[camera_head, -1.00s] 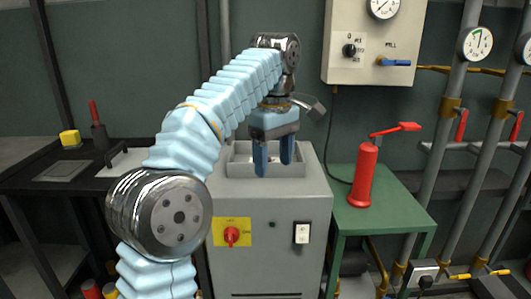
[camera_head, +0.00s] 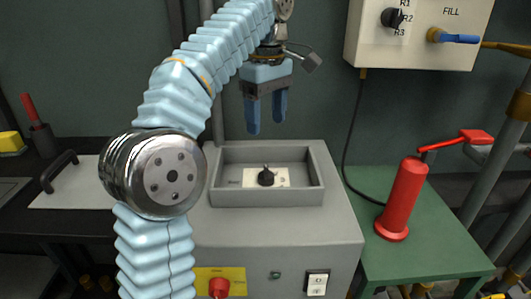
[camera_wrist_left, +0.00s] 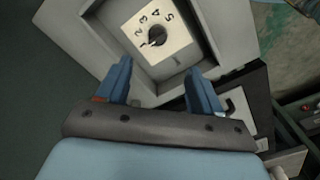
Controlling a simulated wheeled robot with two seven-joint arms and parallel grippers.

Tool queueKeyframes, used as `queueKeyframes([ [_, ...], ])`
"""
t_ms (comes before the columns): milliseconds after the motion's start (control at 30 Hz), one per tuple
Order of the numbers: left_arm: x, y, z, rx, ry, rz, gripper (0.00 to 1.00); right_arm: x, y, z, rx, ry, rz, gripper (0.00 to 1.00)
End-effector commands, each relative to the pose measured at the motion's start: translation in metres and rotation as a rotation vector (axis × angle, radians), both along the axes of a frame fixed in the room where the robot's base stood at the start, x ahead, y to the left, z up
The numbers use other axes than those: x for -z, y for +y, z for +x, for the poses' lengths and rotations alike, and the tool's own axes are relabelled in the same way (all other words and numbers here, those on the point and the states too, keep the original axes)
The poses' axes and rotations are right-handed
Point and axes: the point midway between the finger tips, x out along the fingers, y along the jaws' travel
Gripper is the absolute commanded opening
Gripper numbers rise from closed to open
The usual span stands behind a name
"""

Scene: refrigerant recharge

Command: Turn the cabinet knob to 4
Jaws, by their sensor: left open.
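The cabinet (camera_head: 285,225) is grey, with a walled recess in its top. A black knob (camera_head: 266,176) sits on a pale plate inside the recess. The knob also shows in the left wrist view (camera_wrist_left: 156,37), on a white dial plate (camera_wrist_left: 178,48) numbered 1 to 5. I cannot tell for sure which number it points at. My left gripper (camera_head: 266,127) is open and empty, with blue fingers pointing down. In the head view it appears above the knob, apart from it. In the wrist view the knob lies beyond the fingertips (camera_wrist_left: 160,66). My right gripper is not in view.
A red switch (camera_head: 219,288) and a white rocker switch (camera_head: 317,284) are on the cabinet front. A red bottle-like tool (camera_head: 403,198) stands on the green table (camera_head: 440,235) at right. A wall box (camera_head: 420,45) with selector and blue valve is above. A dark bench (camera_head: 50,215) stands left.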

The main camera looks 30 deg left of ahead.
Motion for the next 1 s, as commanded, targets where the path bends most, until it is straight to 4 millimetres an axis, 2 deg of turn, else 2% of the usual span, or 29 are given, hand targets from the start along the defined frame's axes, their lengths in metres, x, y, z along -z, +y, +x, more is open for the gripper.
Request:
queueKeyframes([
  [167,0.013,0.000,0.000,0.000,0.000,0.000,0.66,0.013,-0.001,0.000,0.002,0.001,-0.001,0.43],
  [467,0.068,0.000,0.000,0.000,0.000,0.000,0.66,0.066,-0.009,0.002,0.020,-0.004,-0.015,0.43],
  [600,0.097,0.000,-0.001,0.001,0.002,-0.001,0.66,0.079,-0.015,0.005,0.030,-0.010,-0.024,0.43],
  [800,0.128,0.000,-0.001,0.001,0.002,0.000,0.66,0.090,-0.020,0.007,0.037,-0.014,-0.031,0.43],
  [1000,0.138,0.000,-0.001,0.000,-0.001,0.000,0.66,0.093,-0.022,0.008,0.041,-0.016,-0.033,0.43],
])
